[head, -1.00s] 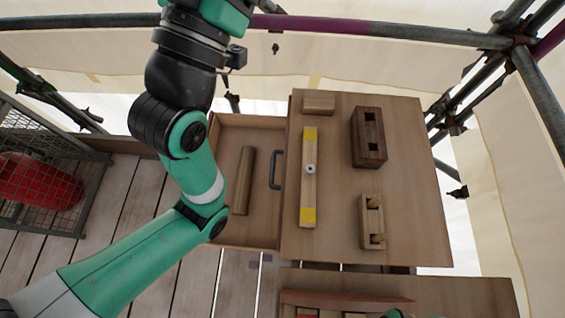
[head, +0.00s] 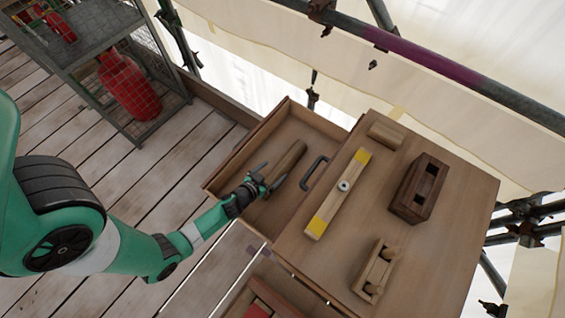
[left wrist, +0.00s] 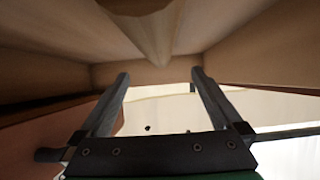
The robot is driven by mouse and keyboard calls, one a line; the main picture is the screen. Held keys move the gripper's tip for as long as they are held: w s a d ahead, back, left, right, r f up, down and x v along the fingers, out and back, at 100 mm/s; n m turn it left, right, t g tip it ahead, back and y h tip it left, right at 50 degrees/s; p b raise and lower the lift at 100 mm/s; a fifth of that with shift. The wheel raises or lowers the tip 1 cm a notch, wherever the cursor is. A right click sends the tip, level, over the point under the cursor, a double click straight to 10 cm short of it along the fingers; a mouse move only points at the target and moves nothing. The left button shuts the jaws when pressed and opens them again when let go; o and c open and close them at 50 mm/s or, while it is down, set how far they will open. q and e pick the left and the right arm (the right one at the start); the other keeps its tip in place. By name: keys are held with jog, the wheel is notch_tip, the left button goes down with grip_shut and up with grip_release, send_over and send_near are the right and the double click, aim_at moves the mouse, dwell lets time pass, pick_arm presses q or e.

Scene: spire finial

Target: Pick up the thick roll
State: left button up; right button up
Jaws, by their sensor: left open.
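The thick roll (head: 288,160) is a brown wooden-looking cylinder lying in the open drawer (head: 325,128). In the left wrist view the roll (left wrist: 155,38) runs down from the top edge, seen close up. My left gripper (head: 270,174) is over the drawer at the near end of the roll. Its two fingers are apart, one toward each side of the roll. In the left wrist view the gripper (left wrist: 161,75) is open with nothing between its fingertips, and the roll appears beyond them. I cannot tell the exact gap to the roll. My right gripper is out of view.
The drawer handle (head: 314,171) is just right of the roll. The bench top (head: 440,235) holds a yellow-ended level (head: 337,193), a dark slotted block (head: 419,188), a small block (head: 386,135) and a wooden piece (head: 376,270). A wire cage with a red cylinder (head: 128,85) stands far left.

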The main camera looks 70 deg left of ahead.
aim_at(279, 169)
pick_arm(q)
jog(key=shift+s+d+f, duration=0.15)
jog(key=shift+s+f, duration=0.15)
jog(key=shift+f, duration=0.05)
jog(key=shift+b+x, duration=0.5)
jog(key=shift+x, duration=0.65)
jog(key=shift+w, duration=0.2)
jog(key=b+x, duration=0.1)
jog(key=x, duration=0.1)
jog(key=f+b+x, duration=0.1)
jog(key=b+x, duration=0.1)
jog(key=shift+d, duration=0.1)
jog(key=shift+w+a+f, duration=0.1)
jog(key=shift+w+a, duration=0.15)
jog(key=shift+w, duration=0.05)
jog(key=shift+s, duration=0.1)
jog(key=shift+c, duration=0.4)
grip_shut()
